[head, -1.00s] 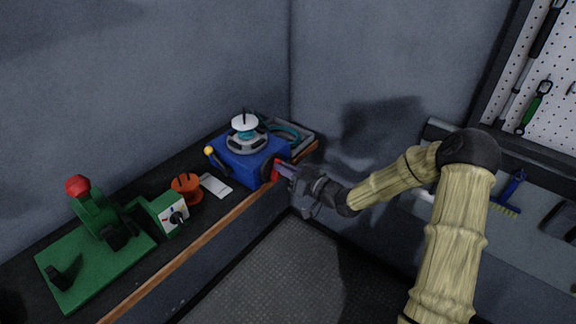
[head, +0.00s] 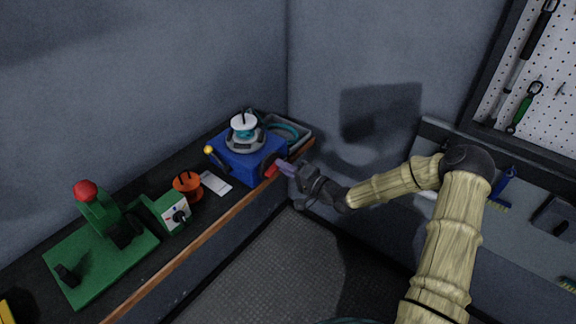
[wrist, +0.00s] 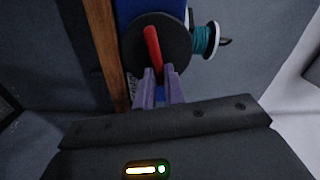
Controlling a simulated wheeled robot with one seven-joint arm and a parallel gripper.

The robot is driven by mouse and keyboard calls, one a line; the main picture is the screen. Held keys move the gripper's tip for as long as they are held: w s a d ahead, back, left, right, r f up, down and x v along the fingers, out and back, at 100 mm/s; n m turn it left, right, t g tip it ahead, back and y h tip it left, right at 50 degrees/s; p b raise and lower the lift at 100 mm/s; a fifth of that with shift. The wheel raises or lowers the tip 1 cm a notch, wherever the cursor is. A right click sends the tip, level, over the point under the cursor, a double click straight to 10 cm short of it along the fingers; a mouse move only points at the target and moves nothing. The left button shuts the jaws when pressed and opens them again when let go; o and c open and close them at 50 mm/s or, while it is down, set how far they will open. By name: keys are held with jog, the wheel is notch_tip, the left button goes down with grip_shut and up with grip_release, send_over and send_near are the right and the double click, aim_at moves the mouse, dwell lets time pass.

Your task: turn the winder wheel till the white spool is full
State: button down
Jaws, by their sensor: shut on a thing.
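The winder is a blue box (head: 243,162) on the bench. Its black wheel (head: 267,161) faces the right and bears a red handle (head: 271,171). The wheel (wrist: 178,38) and the red handle (wrist: 153,48) also show in the wrist view. My gripper (head: 284,168) has purple-grey fingers, shut on the red handle. The fingertips (wrist: 160,75) cover the handle's lower end. The white spool (head: 243,122) stands on top of the winder with teal wire on it. The spool's teal winding (wrist: 203,41) shows beside its white flange; how full it is I cannot tell.
A grey tray (head: 303,132) with a teal coil sits behind the winder. A white card (head: 215,183), an orange spool (head: 187,184) and a green machine (head: 104,215) stand to the left. The bench's wooden edge (head: 205,236) runs below; the floor in front is clear.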

jog(key=shift+a+m, duration=0.15)
jog(key=shift+m, duration=1.05)
jog(key=c, duration=1.5)
grip_release()
jog(key=shift+w+a+f, duration=0.1)
jog(key=shift+f, duration=0.05)
jog(key=b+v, duration=0.2)
jog(key=v, duration=1.5)
jog(key=shift+d+f, duration=0.1)
jog(key=shift+d, duration=0.2)
